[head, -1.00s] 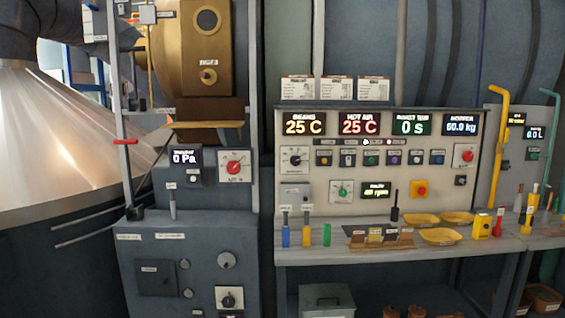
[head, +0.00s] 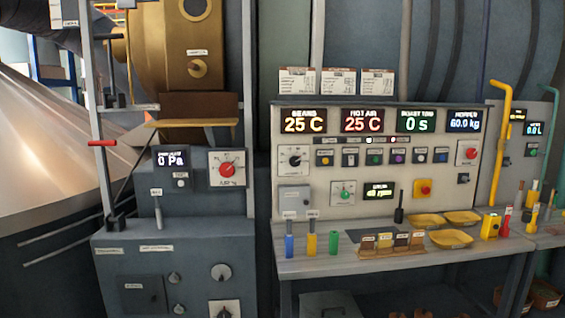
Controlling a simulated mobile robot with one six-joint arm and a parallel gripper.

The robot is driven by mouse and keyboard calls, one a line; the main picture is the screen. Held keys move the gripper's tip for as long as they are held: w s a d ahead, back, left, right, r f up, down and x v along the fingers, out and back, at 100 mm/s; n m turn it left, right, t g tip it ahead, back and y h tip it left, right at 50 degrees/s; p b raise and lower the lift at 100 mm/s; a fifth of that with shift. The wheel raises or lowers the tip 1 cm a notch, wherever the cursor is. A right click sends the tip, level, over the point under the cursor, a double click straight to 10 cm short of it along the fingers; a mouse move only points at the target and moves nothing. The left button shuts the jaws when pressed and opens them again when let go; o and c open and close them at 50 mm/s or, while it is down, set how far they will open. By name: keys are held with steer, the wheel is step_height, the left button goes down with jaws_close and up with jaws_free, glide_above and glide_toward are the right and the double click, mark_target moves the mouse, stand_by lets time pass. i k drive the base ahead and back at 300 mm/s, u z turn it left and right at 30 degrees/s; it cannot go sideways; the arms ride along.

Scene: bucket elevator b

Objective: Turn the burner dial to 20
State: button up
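Several dials show in the head view, and their small labels are too blurred for me to tell which is the burner dial. A black-knobbed dial with a white scale plate (head: 293,159) is at the left of the control panel (head: 385,187), under the BEANS display. A red-knobbed dial (head: 227,169), marked for air, is on the grey cabinet to the left. Another dial (head: 223,309) is low on that cabinet, cut by the bottom edge. My gripper is not in view.
Displays read 25 C for beans (head: 304,121) and 25 C for hot air (head: 362,121). A workbench (head: 345,264) juts out below the panel, with coloured tools, sample trays (head: 425,220) and a box (head: 391,242) on it. A metal cone (head: 50,150) is at left.

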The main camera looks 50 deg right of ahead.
mark_target(294, 161)
steer(key=u, duration=0.05)
steer(key=i, duration=1)
steer(key=z, duration=0.2)
